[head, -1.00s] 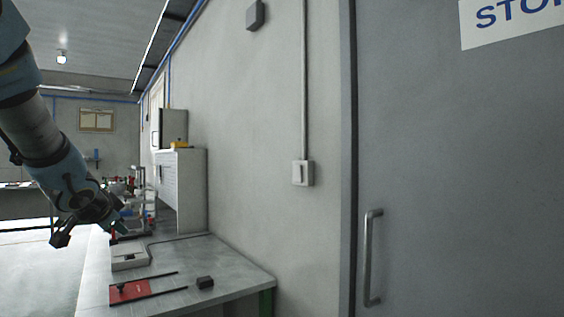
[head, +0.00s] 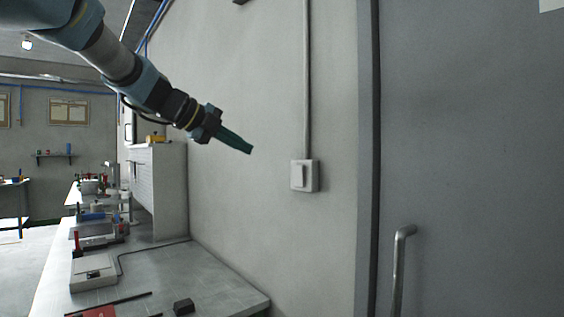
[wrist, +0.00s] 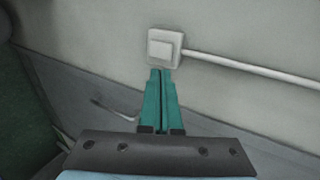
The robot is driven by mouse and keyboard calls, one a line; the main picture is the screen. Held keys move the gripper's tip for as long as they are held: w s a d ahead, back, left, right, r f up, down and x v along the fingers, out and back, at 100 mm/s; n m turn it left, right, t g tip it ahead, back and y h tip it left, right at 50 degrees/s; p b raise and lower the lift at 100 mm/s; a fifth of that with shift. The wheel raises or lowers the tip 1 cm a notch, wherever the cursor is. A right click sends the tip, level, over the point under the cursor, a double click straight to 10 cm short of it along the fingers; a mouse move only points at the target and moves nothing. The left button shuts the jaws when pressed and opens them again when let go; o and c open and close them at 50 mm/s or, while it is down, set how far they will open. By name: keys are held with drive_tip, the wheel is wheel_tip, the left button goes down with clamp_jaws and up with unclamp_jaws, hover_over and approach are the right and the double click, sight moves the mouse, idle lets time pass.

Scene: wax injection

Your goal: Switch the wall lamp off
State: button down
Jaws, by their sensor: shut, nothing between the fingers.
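A white wall switch (head: 304,175) with a single rocker sits on the grey wall, at the lower end of a vertical conduit. It also shows in the wrist view (wrist: 164,47), just beyond my fingertips. My gripper (head: 250,150) is shut and empty, its green fingers pointing right and slightly down toward the switch. In the head view a gap shows between the fingertips and the switch. In the wrist view the closed fingertips (wrist: 162,72) appear just below the switch plate in the picture; I cannot tell the exact distance. The lamp itself cannot be made out for certain.
A grey door with a metal handle (head: 399,270) stands right of the switch. A workbench (head: 215,285) with a small black block (head: 184,307) and a scale-like box (head: 93,272) lies below left. A cabinet (head: 160,190) stands against the wall. The wall around the switch is clear.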

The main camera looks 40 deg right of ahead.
drive_tip(key=p, duration=0.2)
approach(294, 165)
wheel_tip(294, 165, down, 3)
drive_tip(key=d, duration=0.2)
drive_tip(key=shift+d+f+p, duration=0.15)
drive_tip(key=shift+d+p, duration=0.6)
drive_tip(key=shift+d, duration=1.1)
drive_tip(key=shift+d+p, duration=0.1)
drive_tip(key=shift+p, duration=0.3)
drive_tip(key=shift+d+p, duration=0.35)
drive_tip(key=shift+p, duration=0.2)
drive_tip(key=shift+r, duration=0.25)
